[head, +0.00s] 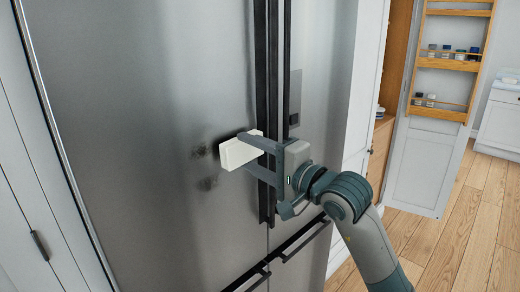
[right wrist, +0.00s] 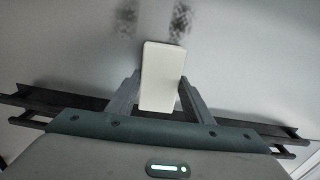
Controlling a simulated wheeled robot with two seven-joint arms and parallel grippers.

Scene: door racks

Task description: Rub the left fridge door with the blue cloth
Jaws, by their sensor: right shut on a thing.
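The left fridge door (head: 140,110) is brushed steel and fills the left and middle of the head view. Dark smudges (head: 207,184) mark it just left of my right gripper (head: 262,160). They also show in the right wrist view (right wrist: 180,22). My right gripper is shut on a white block (head: 238,151), which sits between its fingers in the right wrist view (right wrist: 161,75). The block is at or very near the door surface; I cannot tell if it touches. No blue cloth is in view. My left gripper is not in view.
Black vertical handles (head: 267,60) stand out from the fridge doors, close to my right gripper. Black drawer handles (head: 300,243) run below. A white door with wooden racks (head: 447,64) holding small jars stands open at the right, over a wooden floor (head: 470,225).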

